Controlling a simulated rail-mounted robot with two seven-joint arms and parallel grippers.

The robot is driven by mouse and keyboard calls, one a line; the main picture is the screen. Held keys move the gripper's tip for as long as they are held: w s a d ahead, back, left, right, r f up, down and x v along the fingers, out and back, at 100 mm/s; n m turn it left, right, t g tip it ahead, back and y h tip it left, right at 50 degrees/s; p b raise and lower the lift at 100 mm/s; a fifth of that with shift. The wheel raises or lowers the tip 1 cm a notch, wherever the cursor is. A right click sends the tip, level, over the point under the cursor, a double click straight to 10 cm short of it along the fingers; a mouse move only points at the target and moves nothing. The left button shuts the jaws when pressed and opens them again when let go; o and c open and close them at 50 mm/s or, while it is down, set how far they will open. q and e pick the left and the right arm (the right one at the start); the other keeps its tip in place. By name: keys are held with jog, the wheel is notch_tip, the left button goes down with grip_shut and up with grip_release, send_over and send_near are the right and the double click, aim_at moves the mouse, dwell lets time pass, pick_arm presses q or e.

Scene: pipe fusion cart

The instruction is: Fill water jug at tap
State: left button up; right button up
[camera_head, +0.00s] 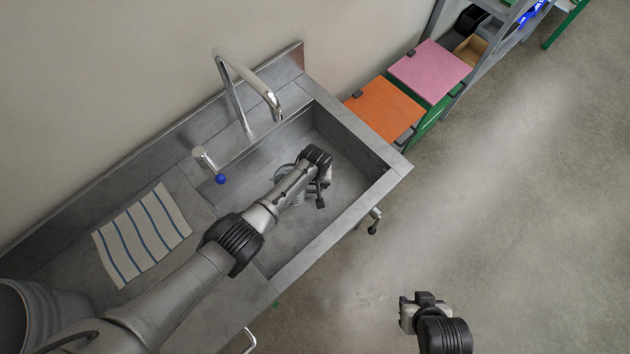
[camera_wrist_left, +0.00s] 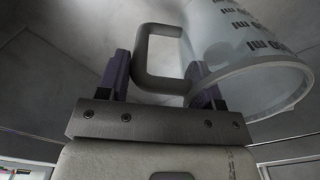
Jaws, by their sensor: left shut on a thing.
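The clear water jug (camera_wrist_left: 250,60) with dark printed markings fills the upper right of the left wrist view. Its grey handle (camera_wrist_left: 145,55) lies between the fingers of my left gripper (camera_wrist_left: 160,80), which is shut on it. In the head view my left gripper (camera_head: 318,188) is down inside the sink basin (camera_head: 345,200). The jug there is mostly hidden by my arm, and its contents cannot be told. The chrome tap (camera_head: 272,100) arches over the back of the basin, with a blue-tipped lever (camera_head: 221,178) to its left. My right gripper (camera_head: 422,300) is over the floor, away from the sink.
A striped cloth (camera_head: 142,232) lies on the drainboard left of the basin. Beyond the sink stand boxes with an orange lid (camera_head: 384,110) and a pink lid (camera_head: 430,70), near a shelf rack. The floor at right is clear.

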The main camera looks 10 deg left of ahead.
pick_arm(q)
jog(key=o, duration=1.3)
jog(key=shift+r, duration=0.4)
notch_tip(320, 180, up, 13)
jog(key=p, duration=0.4)
jog(key=s+a+f+m+t+h, duration=0.15)
jog(key=s+a, duration=0.25)
jog(key=s, duration=1)
jog(key=s+a+r+m+t, duration=0.1)
jog(key=s+a+r, duration=0.2)
jog(key=s, duration=0.3)
jog(key=s+a+r+y, duration=0.1)
jog(key=s+a+r, duration=0.25)
jog(key=s, duration=0.25)
jog(key=s+a+r+m+t, duration=0.1)
jog(key=s+a+r, duration=0.15)
jog(key=s, duration=0.25)
notch_tip(320, 180, up, 17)
jog(key=s+a+p, duration=0.1)
jog(key=p, duration=1.6)
jog(key=shift+r, duration=0.2)
